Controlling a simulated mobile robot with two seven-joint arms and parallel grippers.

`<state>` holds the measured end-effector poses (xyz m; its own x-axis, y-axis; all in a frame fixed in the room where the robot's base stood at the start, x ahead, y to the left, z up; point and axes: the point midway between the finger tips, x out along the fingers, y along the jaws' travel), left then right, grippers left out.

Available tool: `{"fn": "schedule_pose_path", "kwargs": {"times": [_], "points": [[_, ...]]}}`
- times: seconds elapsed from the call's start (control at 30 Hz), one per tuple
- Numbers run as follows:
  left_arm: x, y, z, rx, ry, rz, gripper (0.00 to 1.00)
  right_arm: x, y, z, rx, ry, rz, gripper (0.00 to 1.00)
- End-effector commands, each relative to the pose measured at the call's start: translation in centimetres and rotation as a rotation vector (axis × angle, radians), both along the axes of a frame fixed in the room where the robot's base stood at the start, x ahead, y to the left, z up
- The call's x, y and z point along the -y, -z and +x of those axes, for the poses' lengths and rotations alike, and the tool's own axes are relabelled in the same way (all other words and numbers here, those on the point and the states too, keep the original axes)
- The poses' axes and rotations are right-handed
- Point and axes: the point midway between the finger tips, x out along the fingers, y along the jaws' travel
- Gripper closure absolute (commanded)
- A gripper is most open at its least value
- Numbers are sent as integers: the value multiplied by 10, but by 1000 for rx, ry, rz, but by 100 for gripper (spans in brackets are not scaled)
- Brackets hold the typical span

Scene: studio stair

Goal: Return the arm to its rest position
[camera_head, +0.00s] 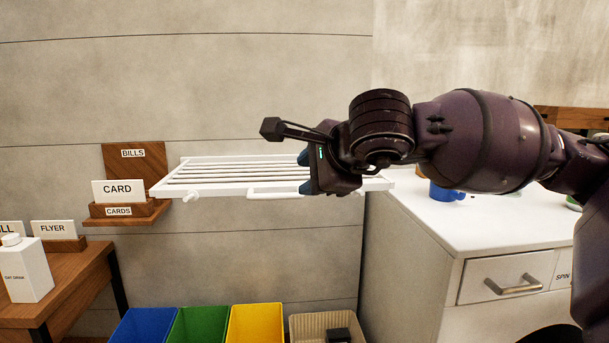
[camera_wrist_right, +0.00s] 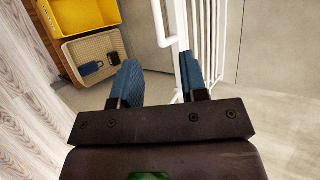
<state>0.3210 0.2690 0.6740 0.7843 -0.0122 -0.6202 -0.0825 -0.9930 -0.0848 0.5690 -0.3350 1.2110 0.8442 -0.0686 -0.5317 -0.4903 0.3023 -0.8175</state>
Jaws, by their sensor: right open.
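My right arm comes in from the right in the head view, and its dark gripper (camera_head: 308,172) is in front of the white wall rack (camera_head: 220,180). In the right wrist view the two blue fingers of the right gripper (camera_wrist_right: 158,82) are apart with nothing between them. The white rail of the rack (camera_wrist_right: 168,22) passes just beyond the fingers there; I cannot tell whether they touch it. The left gripper is in neither view.
A white cabinet (camera_head: 420,235) with a drawer handle stands at the right, a blue item (camera_head: 446,194) on top. Blue (camera_head: 146,326), green and yellow bins and a beige basket (camera_head: 300,322) stand below. A wooden card holder (camera_head: 134,160) and wooden table (camera_head: 75,285) are left.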

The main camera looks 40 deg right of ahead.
Motion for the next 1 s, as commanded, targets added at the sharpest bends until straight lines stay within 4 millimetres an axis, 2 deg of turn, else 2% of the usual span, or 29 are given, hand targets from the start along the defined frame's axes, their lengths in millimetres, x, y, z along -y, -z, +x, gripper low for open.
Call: {"fn": "schedule_pose_path", "kwargs": {"times": [0.17,0.77,0.87,1.0], "points": [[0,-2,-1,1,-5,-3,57,-1,-5,-8,-1,0,-1,60],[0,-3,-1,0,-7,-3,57,-1,-4,-8,0,-2,4,60],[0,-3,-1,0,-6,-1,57,-8,-6,-7,13,-33,31,60],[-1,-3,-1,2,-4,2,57,-36,-4,-9,-22,-151,187,60]]}}
